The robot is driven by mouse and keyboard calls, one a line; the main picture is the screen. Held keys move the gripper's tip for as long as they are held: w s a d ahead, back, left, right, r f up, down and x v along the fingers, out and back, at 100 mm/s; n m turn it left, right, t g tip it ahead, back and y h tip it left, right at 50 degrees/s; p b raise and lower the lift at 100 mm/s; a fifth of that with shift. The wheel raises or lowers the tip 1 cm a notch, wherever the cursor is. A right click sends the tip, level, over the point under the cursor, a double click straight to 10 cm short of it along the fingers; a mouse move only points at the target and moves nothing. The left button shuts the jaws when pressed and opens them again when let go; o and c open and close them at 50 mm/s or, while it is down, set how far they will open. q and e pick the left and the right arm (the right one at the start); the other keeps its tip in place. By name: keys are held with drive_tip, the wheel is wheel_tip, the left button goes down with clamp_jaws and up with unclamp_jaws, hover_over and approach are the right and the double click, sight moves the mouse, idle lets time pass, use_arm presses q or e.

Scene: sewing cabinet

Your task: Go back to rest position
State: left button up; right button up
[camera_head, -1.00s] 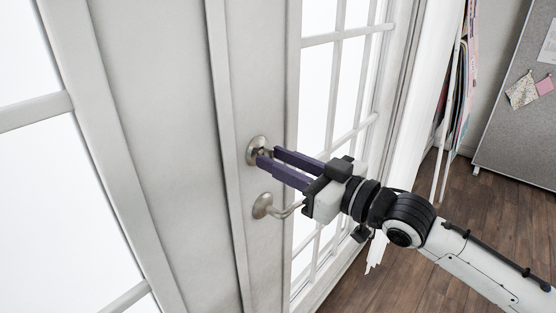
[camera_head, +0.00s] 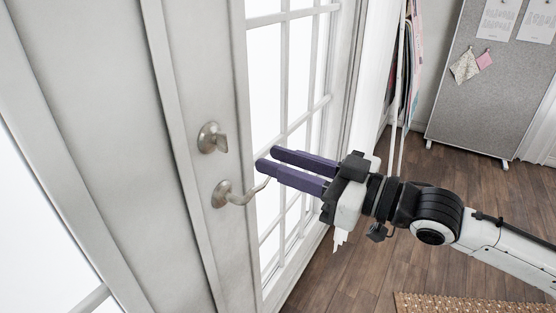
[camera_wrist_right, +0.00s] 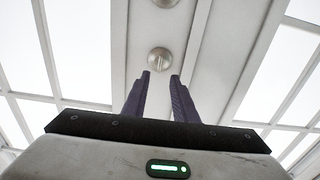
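My right gripper (camera_head: 268,159) is in front of the white glass-paned door, to the right of the deadbolt knob (camera_head: 212,138) and above the lever handle (camera_head: 238,193). Its two purple fingers are apart with nothing between them. In the right wrist view the fingers (camera_wrist_right: 160,73) are also apart, with the round metal deadbolt (camera_wrist_right: 159,59) beyond their tips. The deadbolt's turn piece shows in the head view. My left gripper is not in view.
The white door (camera_head: 110,90) with window panes fills the left side. A grey pinboard (camera_head: 480,100) stands at the back right. Hanging cloths (camera_head: 412,60) are beside the door. Wooden floor (camera_head: 370,265) is open, with a woven rug (camera_head: 470,303) at the bottom.

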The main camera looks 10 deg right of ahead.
drive_tip(key=s+d+f+m+h, duration=0.1)
drive_tip(key=s+f+m+h, duration=0.15)
drive_tip(key=f, duration=0.85)
drive_tip(key=s+d+f+m+h, duration=0.1)
drive_tip(key=s+f+m+h, duration=0.2)
drive_tip(key=f, duration=0.8)
drive_tip(key=s+d+f+m+h, duration=0.1)
drive_tip(key=s+d+f+h, duration=0.2)
drive_tip(key=f, duration=0.8)
drive_tip(key=s+d+f+m+g+h, duration=0.1)
drive_tip(key=s+d+f+g+h, duration=0.2)
drive_tip(key=s+f, duration=0.8)
drive_tip(key=shift+s+d, duration=0.15)
drive_tip(key=shift+s, duration=1)
drive_tip(key=shift+w, duration=0.1)
